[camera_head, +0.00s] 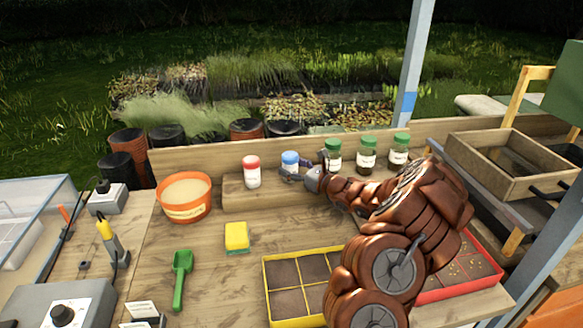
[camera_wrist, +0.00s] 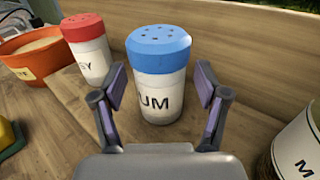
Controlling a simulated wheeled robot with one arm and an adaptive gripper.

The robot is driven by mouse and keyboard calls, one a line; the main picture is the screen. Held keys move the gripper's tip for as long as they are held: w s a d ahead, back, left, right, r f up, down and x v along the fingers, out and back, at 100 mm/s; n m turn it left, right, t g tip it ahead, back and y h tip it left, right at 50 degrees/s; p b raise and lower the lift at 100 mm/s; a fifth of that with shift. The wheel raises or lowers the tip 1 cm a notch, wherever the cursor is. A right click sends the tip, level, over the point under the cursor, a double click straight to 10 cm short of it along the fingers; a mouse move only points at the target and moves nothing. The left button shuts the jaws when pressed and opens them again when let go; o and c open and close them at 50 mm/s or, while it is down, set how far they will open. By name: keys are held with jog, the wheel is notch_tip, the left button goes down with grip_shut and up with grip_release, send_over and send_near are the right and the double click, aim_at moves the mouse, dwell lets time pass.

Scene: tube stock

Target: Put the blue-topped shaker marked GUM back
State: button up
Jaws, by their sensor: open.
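The blue-topped shaker (camera_head: 290,162) stands upright on the raised wooden shelf at the back of the bench, right of a red-topped shaker (camera_head: 252,172). In the wrist view the blue-topped shaker (camera_wrist: 158,75) shows a white body with the letters "UM"; the rest of the label is turned out of sight or hidden. My gripper (camera_wrist: 162,100) is open, with one finger on each side of the shaker's body. In the head view my gripper (camera_head: 306,172) is at the shaker's right and front side.
The red-topped shaker (camera_wrist: 86,48) stands close on the left, with an orange tub (camera_head: 184,197) beyond it. Several green-lidded jars (camera_head: 367,155) stand to the right on the shelf. A yellow sponge (camera_head: 237,236), a green scoop (camera_head: 181,280) and a yellow-edged tray (camera_head: 268,290) lie in front.

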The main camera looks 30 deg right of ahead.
jog(key=b+v, duration=0.1)
jog(key=v, duration=1)
jog(key=shift+s+b, duration=0.15)
jog(key=shift+b, duration=0.25)
